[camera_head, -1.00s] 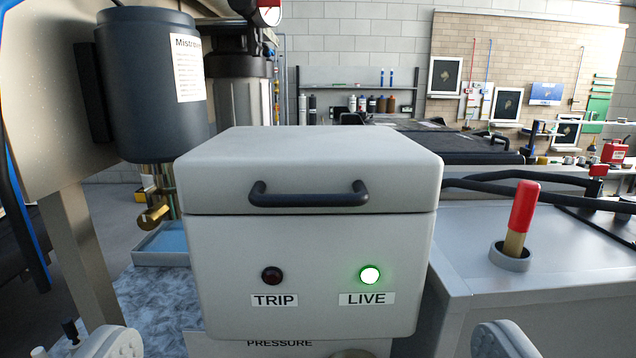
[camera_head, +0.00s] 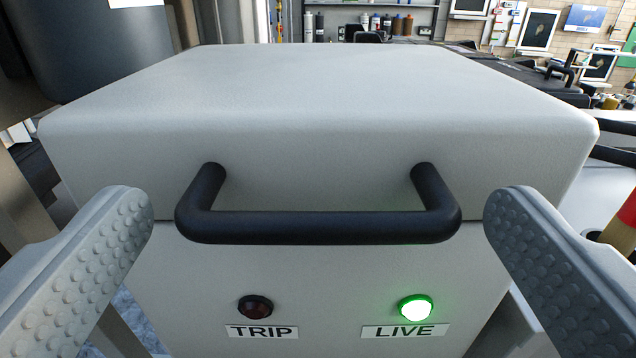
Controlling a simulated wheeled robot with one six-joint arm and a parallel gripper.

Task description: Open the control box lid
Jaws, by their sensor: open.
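The control box (camera_head: 330,275) is a pale grey box straight ahead, with its lid (camera_head: 320,100) closed on top. A black bar handle (camera_head: 318,228) is fixed to the lid's front edge. Below it are a dark TRIP lamp (camera_head: 255,307) and a glowing green LIVE lamp (camera_head: 416,307). My gripper (camera_head: 318,215) is open, with one studded grey finger at the left and one at the right. The handle lies between the fingers in the picture, with a gap on each side. I cannot tell whether the fingertips reach as far as the handle.
A dark blue cylinder (camera_head: 95,45) stands behind the box at the left. At the right edge a red-topped lever (camera_head: 628,212) shows partly. Dark pipes (camera_head: 615,155) run beside the box at the right. Shelves and wall panels are far behind.

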